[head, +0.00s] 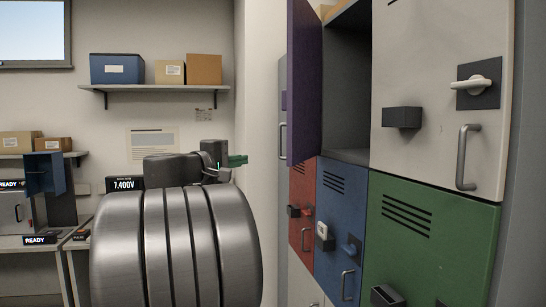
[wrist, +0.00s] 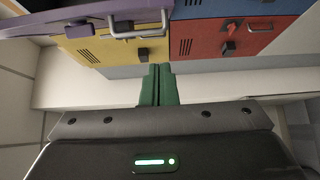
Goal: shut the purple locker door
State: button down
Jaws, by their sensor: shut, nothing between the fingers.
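The purple locker door (head: 304,80) stands swung open at the upper middle of the head view, seen nearly edge-on. Its compartment (head: 346,95) is open to its right, with a dark grey interior. In the wrist view a purple panel, apparently this door (wrist: 75,18), runs along the top left edge, with a grey bar handle (wrist: 138,33). My gripper (head: 240,160) is left of the door in the head view, apart from it. Its green fingers (wrist: 158,72) are together and empty in the wrist view.
White (head: 430,70), red (head: 301,190), blue (head: 340,215) and green (head: 430,235) locker doors are closed around the opening. A yellow door (wrist: 88,48) shows in the wrist view. A wall shelf (head: 155,88) with boxes and a workbench (head: 45,240) stand at left.

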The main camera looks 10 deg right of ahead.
aim_at(287, 158)
jog(key=w+d+p, duration=0.3)
jog(key=d, duration=0.7)
jog(key=shift+w+d+p, duration=0.25)
jog(key=shift+w+p, duration=0.05)
jog(key=shift+w, duration=0.1)
jog(key=shift+f, duration=0.1)
jog(key=shift+s+d+f+b, duration=0.1)
jog(key=shift+s+d+b, duration=0.4)
jog(key=shift+d+b, duration=0.2)
jog(key=s+d+b, duration=0.2)
jog(key=s+d, duration=0.1)
jog(key=d, duration=0.5)
jog(key=s+d+b, duration=0.3)
jog(key=d, duration=0.6)
jog(key=shift+s+d, duration=0.2)
jog(key=shift+s, duration=0.2)
